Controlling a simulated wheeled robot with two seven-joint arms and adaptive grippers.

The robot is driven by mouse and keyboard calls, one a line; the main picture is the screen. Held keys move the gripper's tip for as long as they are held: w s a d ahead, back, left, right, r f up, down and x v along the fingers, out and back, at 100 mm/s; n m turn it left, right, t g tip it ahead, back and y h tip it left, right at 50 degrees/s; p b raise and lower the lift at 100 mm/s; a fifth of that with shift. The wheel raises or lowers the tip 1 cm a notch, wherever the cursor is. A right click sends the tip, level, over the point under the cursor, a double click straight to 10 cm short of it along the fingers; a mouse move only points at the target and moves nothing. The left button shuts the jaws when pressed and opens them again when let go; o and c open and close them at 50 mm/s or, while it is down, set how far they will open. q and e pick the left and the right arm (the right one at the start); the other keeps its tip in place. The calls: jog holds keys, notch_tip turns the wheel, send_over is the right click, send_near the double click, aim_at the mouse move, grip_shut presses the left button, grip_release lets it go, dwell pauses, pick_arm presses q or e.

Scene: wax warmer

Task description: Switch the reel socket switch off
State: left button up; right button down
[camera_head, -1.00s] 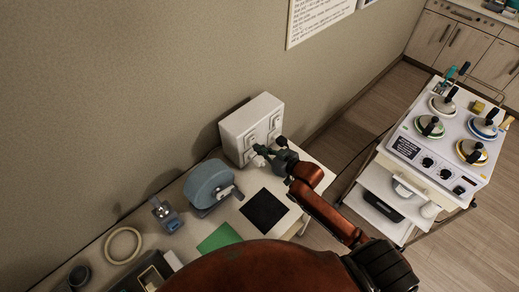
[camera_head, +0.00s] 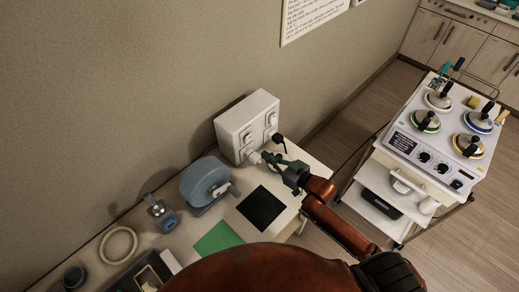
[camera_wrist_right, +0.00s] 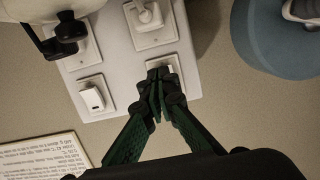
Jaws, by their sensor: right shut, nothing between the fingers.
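The white socket box (camera_head: 240,113) stands against the wall at the back of the table, with two columns of sockets and switches. A white plug (camera_head: 254,157) sits in the left column, nearest the blue reel (camera_head: 204,180). In the right wrist view this white plug (camera_wrist_right: 146,16) is at the top. The switch (camera_wrist_right: 152,67) below it is mostly hidden behind my fingertips, so its position cannot be told. My right gripper (camera_wrist_right: 160,80) is shut and empty in front of that switch; contact is unclear. In the head view the right gripper (camera_head: 277,161) is by the box's lower front. My left gripper is out of view.
A black plug (camera_wrist_right: 70,30) and another white rocker switch (camera_wrist_right: 92,97) occupy the other column. A black mat (camera_head: 261,208) and green mat (camera_head: 218,238) lie in front. A trolley with wax pots (camera_head: 440,140) stands to the right.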

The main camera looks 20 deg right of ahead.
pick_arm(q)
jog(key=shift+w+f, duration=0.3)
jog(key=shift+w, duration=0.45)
pick_arm(e)
jog(key=f+v, duration=0.1)
jog(key=v, duration=0.5)
jog(key=shift+s+f, duration=0.15)
jog(key=shift+f, duration=0.15)
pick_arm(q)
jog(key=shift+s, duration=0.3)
pick_arm(e)
jog(key=shift+d, duration=0.1)
